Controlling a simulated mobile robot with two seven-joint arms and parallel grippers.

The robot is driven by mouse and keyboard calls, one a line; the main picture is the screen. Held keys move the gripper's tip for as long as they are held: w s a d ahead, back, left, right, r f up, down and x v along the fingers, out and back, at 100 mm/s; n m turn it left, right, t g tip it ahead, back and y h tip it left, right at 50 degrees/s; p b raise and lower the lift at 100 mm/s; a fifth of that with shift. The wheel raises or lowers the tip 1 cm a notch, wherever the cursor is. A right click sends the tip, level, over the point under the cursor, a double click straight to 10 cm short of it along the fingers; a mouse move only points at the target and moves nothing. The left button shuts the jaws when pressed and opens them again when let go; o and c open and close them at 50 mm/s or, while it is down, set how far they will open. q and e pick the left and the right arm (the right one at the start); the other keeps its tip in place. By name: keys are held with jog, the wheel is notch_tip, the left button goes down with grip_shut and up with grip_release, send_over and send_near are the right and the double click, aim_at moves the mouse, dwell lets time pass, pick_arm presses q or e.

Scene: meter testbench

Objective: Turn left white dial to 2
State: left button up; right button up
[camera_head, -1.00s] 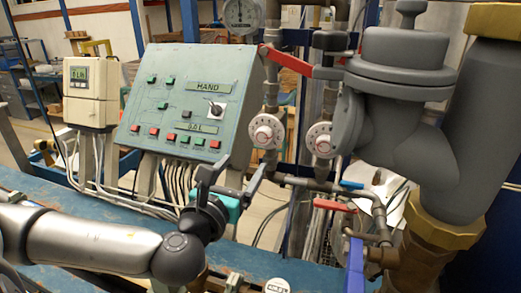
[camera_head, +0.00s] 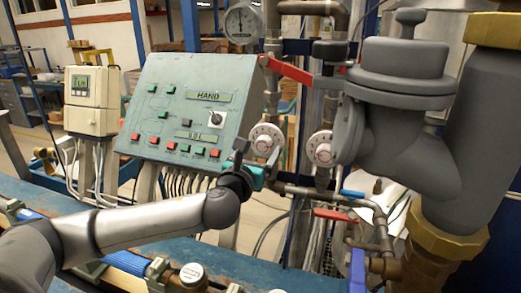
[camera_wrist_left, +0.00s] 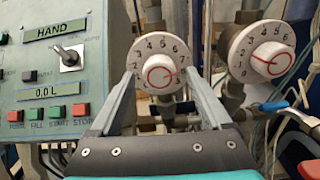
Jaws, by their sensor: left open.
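The left white dial (camera_head: 265,139) is a round white knob with a number ring and a red circle, mounted on a vertical pipe. My left gripper (camera_head: 258,156) is open just in front of this dial. In the wrist view its fingers (camera_wrist_left: 160,80) stand on either side of the dial's lower part. I see no grip on the dial. The right white dial (camera_head: 320,148) sits beside it. My right gripper is not in view.
A green control panel (camera_head: 180,108) with buttons and a switch stands left of the dials. A red lever (camera_head: 287,69) is above them. A large grey valve body (camera_head: 405,75) crowds the right. Pipes with a blue handle (camera_head: 352,194) and a red handle (camera_head: 335,214) lie below.

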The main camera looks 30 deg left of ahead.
pick_arm(q)
jog(key=shift+c, duration=0.4)
grip_shut()
